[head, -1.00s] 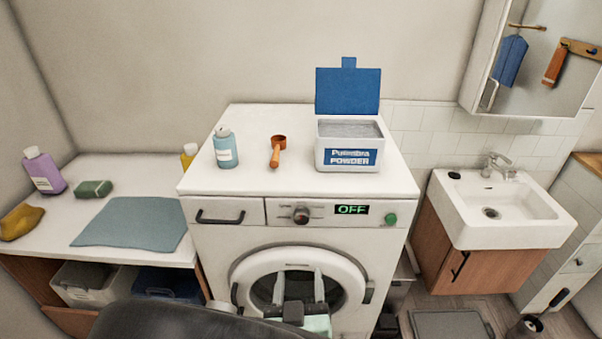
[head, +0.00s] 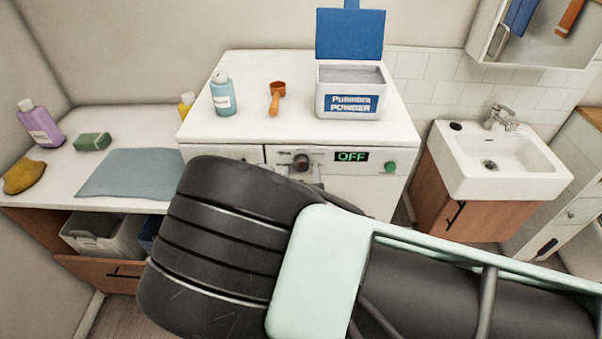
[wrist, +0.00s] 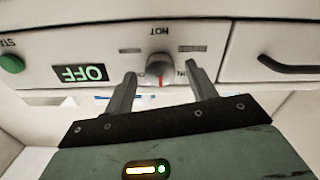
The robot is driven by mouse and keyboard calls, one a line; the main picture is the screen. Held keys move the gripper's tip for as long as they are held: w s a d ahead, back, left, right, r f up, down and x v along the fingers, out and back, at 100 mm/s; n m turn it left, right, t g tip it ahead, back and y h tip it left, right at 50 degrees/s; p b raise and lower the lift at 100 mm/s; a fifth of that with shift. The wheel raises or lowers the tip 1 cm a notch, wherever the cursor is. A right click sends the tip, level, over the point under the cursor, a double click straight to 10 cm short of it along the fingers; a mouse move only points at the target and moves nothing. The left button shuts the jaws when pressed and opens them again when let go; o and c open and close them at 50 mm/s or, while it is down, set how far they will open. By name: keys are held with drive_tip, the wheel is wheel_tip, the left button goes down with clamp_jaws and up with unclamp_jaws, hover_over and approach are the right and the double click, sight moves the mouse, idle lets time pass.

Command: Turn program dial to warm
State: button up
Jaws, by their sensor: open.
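The program dial (wrist: 160,68) is a round grey knob with a red mark on the washing machine's front panel. The wrist view shows the panel upside down, with the word HOT above the dial and the red mark toward the bottom of the picture. The dial also shows in the head view (head: 301,161). My gripper (wrist: 162,73) is open, with one finger on each side of the dial. Whether either finger touches it I cannot tell. Other labels by the dial are partly hidden by the fingers. The display (head: 351,157) reads OFF.
A green button (head: 389,168) sits right of the display, and a drawer handle (wrist: 287,66) is on the dial's other side. A blue bottle (head: 223,95), an orange scoop (head: 276,97) and an open powder box (head: 348,104) stand on the washing machine. My arm covers its door.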

drive_tip(key=c, duration=1)
